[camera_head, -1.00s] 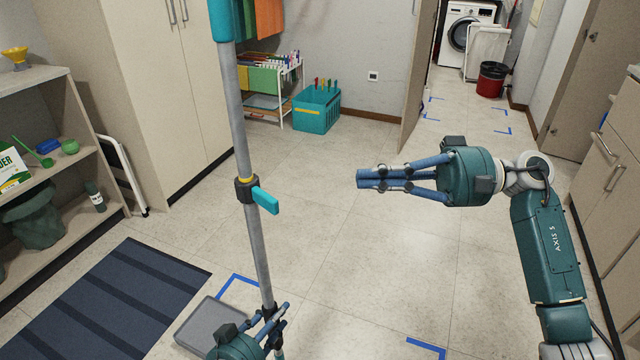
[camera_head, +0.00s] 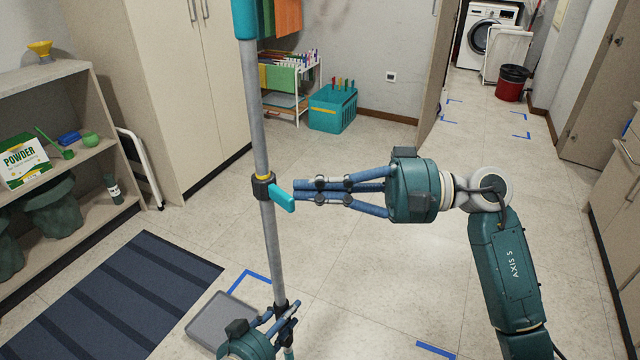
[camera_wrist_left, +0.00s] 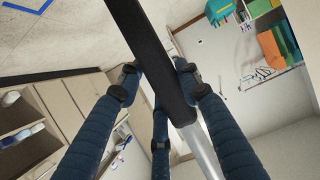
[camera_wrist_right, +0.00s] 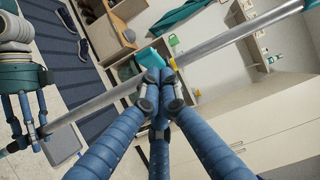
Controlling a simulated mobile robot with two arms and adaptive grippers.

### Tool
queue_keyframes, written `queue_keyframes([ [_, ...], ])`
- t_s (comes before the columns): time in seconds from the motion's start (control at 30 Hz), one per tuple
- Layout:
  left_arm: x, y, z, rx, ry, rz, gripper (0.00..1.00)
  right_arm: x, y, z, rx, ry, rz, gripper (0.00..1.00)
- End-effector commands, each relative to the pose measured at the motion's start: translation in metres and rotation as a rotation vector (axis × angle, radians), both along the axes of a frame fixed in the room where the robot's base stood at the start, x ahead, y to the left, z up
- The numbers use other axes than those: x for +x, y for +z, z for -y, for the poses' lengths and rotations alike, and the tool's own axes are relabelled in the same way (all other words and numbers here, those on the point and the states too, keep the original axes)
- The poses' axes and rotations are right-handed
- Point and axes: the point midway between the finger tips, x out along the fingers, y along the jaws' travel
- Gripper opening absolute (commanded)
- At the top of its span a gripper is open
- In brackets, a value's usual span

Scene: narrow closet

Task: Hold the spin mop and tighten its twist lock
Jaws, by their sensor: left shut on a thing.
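The spin mop's grey pole (camera_head: 256,120) stands upright, tilted slightly, in the head view, with a teal grip (camera_head: 244,16) at the top. Its twist lock is a black collar (camera_head: 262,187) with a teal lever (camera_head: 283,200) pointing right and toward me. My left gripper (camera_head: 283,318) is shut around the pole's black lower sleeve, seen also in the left wrist view (camera_wrist_left: 150,50). My right gripper (camera_head: 301,190) has its fingers together, tips just right of the lever. In the right wrist view the lever (camera_wrist_right: 150,58) is partly hidden behind the fingertips; contact is unclear.
A grey tray (camera_head: 207,318) lies on the floor beside the pole's lower end. A dark striped mat (camera_head: 120,290) and shelves (camera_head: 110,225) are at left. A teal crate (camera_head: 333,108) and drying rack (camera_head: 290,88) stand behind. Floor right of the pole is clear.

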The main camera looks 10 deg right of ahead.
Motion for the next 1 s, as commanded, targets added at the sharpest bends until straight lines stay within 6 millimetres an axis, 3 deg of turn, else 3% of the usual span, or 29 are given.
queue_keyframes([
  [1.0, 0.0008, 0.0008, -0.0005, 0.002, 0.0, 0.004, 0.0, -0.0086, -0.0002, -0.004, 0.0, 0.0, -0.001, 0.0],
])
